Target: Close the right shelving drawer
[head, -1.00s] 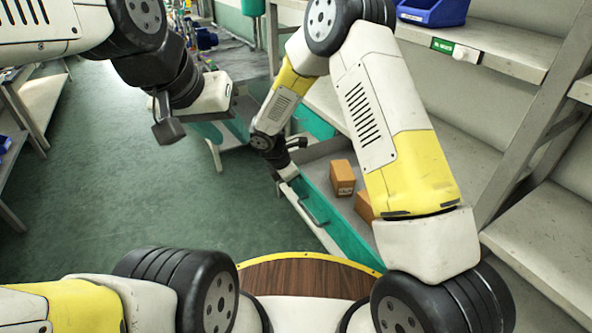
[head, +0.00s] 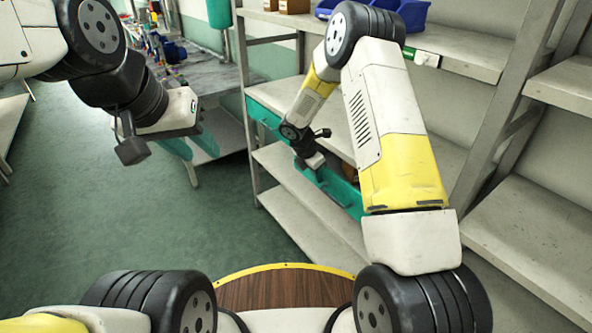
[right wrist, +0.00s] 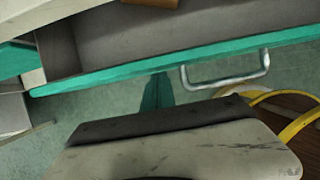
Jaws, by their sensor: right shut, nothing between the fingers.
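The right shelving drawer (head: 345,194) has a teal front and sits most of the way in its shelving. In the right wrist view its teal front edge (right wrist: 120,73), metal handle (right wrist: 228,82) and part of its grey inside show, so a gap is still open. My right gripper (head: 322,181) is at the outer side of the drawer front, left of the handle. Its teal fingers (right wrist: 157,90) are shut and empty, with tips at or very near the front; contact is unclear. My left gripper (head: 196,147) hangs over the floor at the left, its teal fingers apart and empty.
A brown box (right wrist: 152,2) lies in the drawer. Another teal drawer front (head: 265,115) is to its left. A bare lower shelf (head: 310,205) runs below. Blue bins (head: 400,14) stand on the upper shelf. Green floor (head: 120,220) is open at left.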

